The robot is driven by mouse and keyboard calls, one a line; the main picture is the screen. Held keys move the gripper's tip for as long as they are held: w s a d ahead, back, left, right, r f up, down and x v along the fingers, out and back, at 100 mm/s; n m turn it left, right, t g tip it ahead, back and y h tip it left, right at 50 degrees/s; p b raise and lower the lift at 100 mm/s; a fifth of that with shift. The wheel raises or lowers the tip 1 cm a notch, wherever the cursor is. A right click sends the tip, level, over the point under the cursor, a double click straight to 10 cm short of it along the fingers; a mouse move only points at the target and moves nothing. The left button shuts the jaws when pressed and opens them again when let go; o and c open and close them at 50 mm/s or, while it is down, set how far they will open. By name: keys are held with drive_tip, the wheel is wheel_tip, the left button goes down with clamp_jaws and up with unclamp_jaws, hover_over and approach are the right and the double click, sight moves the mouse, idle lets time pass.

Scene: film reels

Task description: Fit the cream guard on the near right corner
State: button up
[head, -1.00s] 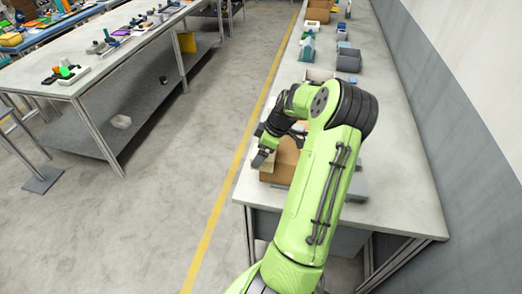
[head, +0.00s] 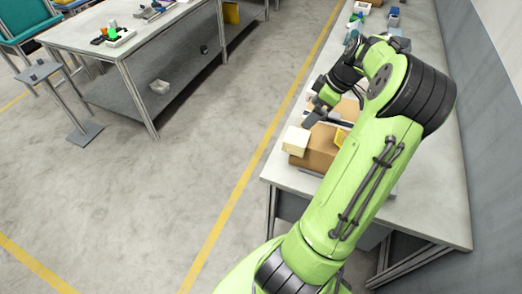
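A brown cardboard box (head: 317,152) stands on the bench near its front left edge. A cream block-shaped guard (head: 296,141) is at the box's left side in the picture, by its upper edge; I cannot tell whether it touches the box. A yellow guard (head: 341,136) shows at the box's top, partly behind my arm. My gripper (head: 311,119) is just above the cream guard. Its fingers are small and dark, so I cannot tell whether they are open or hold the guard. My arm hides the right part of the box.
The long grey bench (head: 428,180) runs along the wall, with small bins and items at its far end. Another table (head: 85,38) with parts stands across the aisle. The concrete floor between, with yellow lines, is clear.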

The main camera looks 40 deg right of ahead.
drive_tip(key=w+a+r+m+g+h, duration=0.15)
drive_tip(key=a+r, duration=0.25)
drive_tip(key=a, duration=0.8)
drive_tip(key=w+a+r+h, duration=0.1)
drive_tip(key=w+a+r, duration=0.25)
drive_tip(key=a, duration=0.85)
drive_tip(key=s+a+r+m+t, duration=0.1)
drive_tip(key=s+a+m+t, duration=0.2)
drive_tip(key=s+a, duration=0.9)
drive_tip(key=shift+s+a+y, duration=0.3)
drive_tip(key=shift+s+y, duration=0.05)
drive_tip(key=shift+s, duration=0.2)
drive_tip(key=shift+d, duration=0.15)
